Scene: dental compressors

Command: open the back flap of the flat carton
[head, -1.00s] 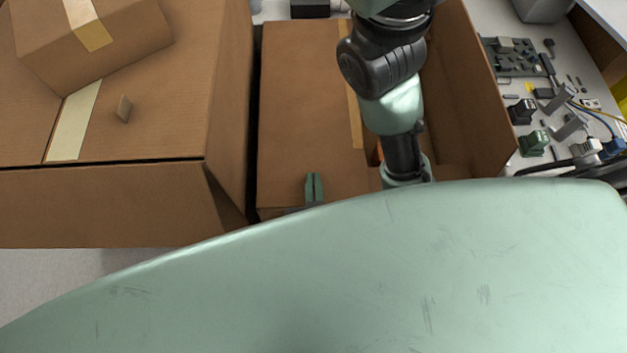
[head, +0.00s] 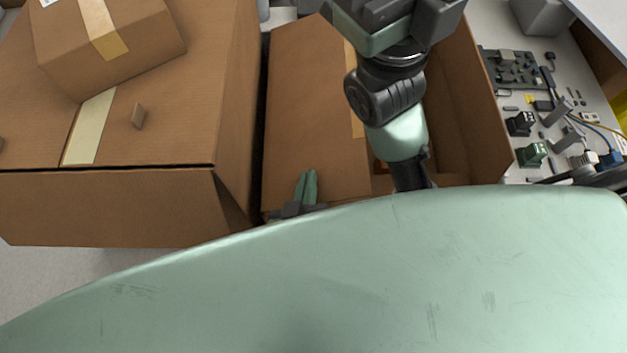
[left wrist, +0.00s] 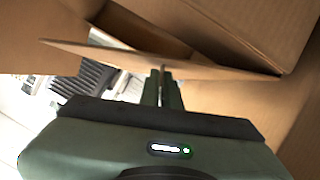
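The flat carton (head: 312,110) lies in the middle of the head view, with tape along the right edge of its near-left top panel. That panel slants slightly. A tall flap (head: 470,100) stands up on the right side, and the inside shows beside it. My left gripper (head: 307,186) is over the carton's lower-left part, its two green fingers close together. In the left wrist view the fingers (left wrist: 162,88) reach to the lower edge of a thin cardboard panel (left wrist: 150,58). Whether they touch it is unclear. Nothing shows held. My right gripper is not in view.
A large closed carton (head: 195,120) stands close on the left, with a smaller taped box (head: 115,45) and a small brown piece (head: 138,116) on it. On the right a light worktop (head: 520,90) holds circuit boards, connectors and cables. The gap between cartons is narrow.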

